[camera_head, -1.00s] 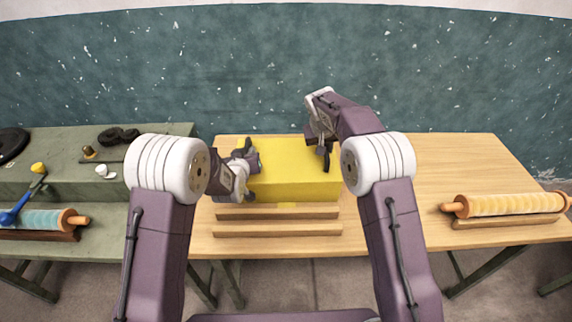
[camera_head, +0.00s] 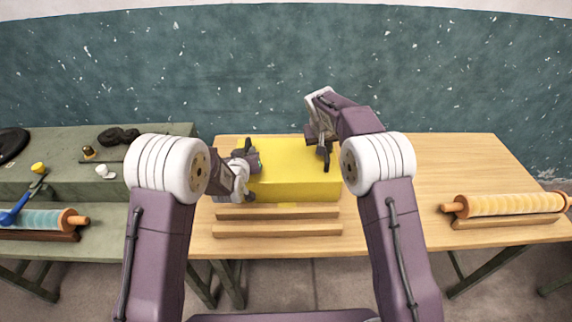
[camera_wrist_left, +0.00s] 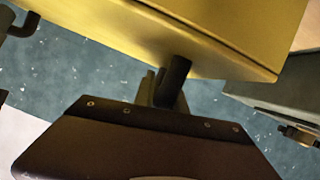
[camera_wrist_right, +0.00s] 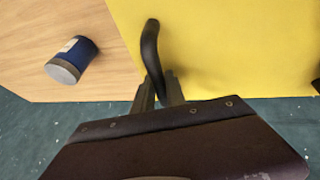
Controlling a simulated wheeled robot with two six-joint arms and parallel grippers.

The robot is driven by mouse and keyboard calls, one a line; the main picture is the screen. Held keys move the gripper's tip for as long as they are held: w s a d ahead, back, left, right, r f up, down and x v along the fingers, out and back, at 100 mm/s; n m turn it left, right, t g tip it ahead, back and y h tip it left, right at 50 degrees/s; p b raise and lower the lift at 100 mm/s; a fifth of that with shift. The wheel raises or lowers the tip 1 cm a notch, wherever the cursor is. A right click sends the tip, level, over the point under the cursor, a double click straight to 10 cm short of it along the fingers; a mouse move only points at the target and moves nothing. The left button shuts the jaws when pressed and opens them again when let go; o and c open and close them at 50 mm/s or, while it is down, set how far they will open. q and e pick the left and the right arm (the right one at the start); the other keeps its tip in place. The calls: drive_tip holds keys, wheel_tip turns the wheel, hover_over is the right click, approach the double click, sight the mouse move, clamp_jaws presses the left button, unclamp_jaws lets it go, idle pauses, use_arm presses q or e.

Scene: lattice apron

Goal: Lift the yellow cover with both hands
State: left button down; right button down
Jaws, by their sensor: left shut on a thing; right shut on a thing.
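The yellow cover (camera_head: 290,182) is a box shape over the middle of the wooden table, between my two arms. My left gripper (camera_head: 249,172) is at its left end. In the left wrist view it is shut on a dark handle (camera_wrist_left: 174,78) against the yellow side (camera_wrist_left: 120,35). My right gripper (camera_head: 323,152) is at the cover's right end. In the right wrist view it is shut on a dark curved handle (camera_wrist_right: 150,48) beside the yellow surface (camera_wrist_right: 230,50). The cover looks about level. I cannot tell whether it touches the table.
Wooden strips (camera_head: 278,231) lie in front of the cover. A yellow roller (camera_head: 510,205) rests at the table's right. A blue can (camera_wrist_right: 72,60) stands near the cover's right end. A green bench (camera_head: 55,178) with a teal roller (camera_head: 35,219) is left. A wall stands behind.

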idle(0.3)
